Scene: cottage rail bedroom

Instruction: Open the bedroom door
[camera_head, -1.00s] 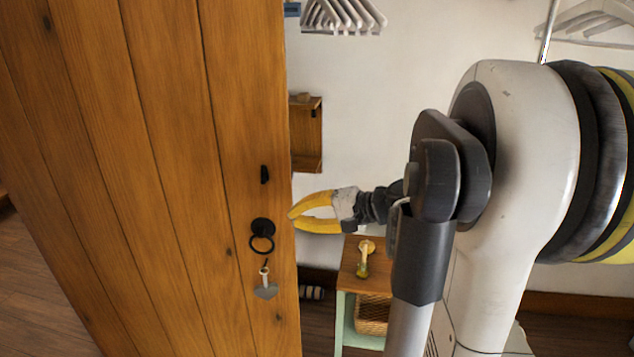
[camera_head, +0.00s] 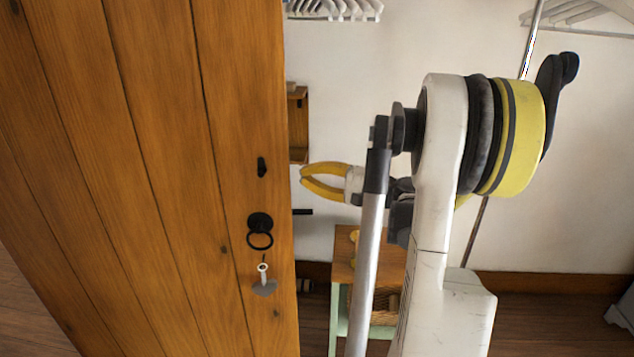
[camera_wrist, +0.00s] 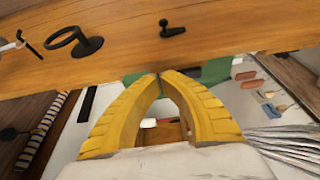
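The wooden plank door (camera_head: 150,180) fills the left of the head view, with its free edge (camera_head: 290,240) standing clear of any frame. Its black ring handle (camera_head: 260,231) hangs below a small black latch knob (camera_head: 262,167). Both also show on the door in the wrist view, the ring (camera_wrist: 75,42) at left and the knob (camera_wrist: 170,29) near the middle. My gripper (camera_head: 302,175) has yellow fingers just right of the door edge, above ring height. Its tips meet with nothing visible between them. I cannot tell whether they touch the door.
A key with a grey heart tag (camera_head: 264,282) hangs below the ring. A black bar (camera_head: 302,211) sticks out beyond the door edge. Beyond are a wall shelf (camera_head: 297,125), a small table (camera_head: 343,268) with a basket, and white hangers (camera_head: 335,9).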

